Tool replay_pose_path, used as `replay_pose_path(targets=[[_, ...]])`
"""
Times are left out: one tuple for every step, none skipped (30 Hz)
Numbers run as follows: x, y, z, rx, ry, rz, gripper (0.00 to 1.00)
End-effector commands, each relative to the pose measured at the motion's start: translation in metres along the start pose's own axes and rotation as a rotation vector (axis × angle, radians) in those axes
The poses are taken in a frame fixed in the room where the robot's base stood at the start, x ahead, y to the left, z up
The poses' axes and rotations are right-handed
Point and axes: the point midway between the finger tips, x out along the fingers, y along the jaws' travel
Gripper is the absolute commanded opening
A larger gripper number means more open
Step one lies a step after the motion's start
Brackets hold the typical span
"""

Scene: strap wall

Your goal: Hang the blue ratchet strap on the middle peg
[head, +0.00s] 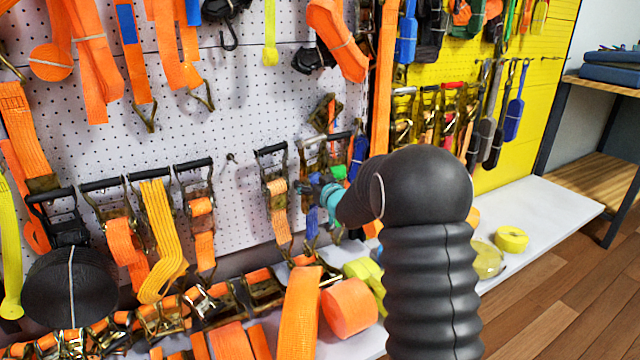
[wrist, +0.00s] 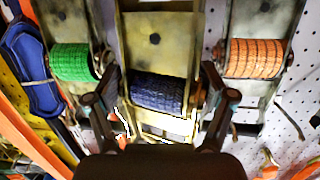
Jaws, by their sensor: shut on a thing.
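The blue ratchet strap shows in the wrist view as a dark blue webbing roll (wrist: 156,92) in a worn brass-coloured metal frame. My gripper (wrist: 158,98) has one finger on each side of it and is shut on it. In the head view my gripper (head: 318,188) is at the wall's lower row, right of centre, and my arm partly hides it. A piece of blue webbing (head: 312,222) hangs below it. A bare peg (head: 232,157) sticks out of the white pegboard to the left, in a gap between hanging ratchets. I cannot tell whether the strap still touches its support.
An orange ratchet strap (head: 277,187) and a green one (head: 338,171) hang close on either side of my gripper. More orange ratchets (head: 201,207) hang left of the bare peg. Orange rolls (head: 349,307) crowd the shelf below.

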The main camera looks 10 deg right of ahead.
Motion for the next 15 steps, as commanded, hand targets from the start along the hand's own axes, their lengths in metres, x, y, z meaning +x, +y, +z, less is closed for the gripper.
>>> replay_pose_path(targets=[[0.003,0.000,-0.004,-0.001,0.006,-0.001,0.12],[0.004,0.000,-0.004,-0.001,0.006,0.000,0.12],[0.006,0.000,-0.004,-0.001,0.006,0.000,0.12],[0.007,0.000,-0.004,-0.001,0.006,0.000,0.12],[0.008,-0.001,-0.004,-0.001,0.006,0.000,0.12],[0.010,-0.001,-0.004,-0.001,0.006,0.000,0.12],[0.011,-0.001,-0.005,-0.001,0.006,0.000,0.12],[0.012,-0.001,-0.005,-0.001,0.006,0.000,0.12],[0.014,-0.001,-0.005,-0.001,0.006,0.000,0.12],[0.015,-0.001,-0.005,-0.001,0.006,0.000,0.12],[0.017,-0.001,-0.005,-0.001,0.006,0.000,0.12],[0.019,-0.001,-0.005,-0.001,0.007,0.000,0.12],[0.020,-0.001,-0.005,-0.001,0.007,0.000,0.12],[0.021,-0.001,-0.005,-0.001,0.007,0.000,0.12],[0.023,-0.001,-0.006,-0.001,0.007,0.000,0.12]])
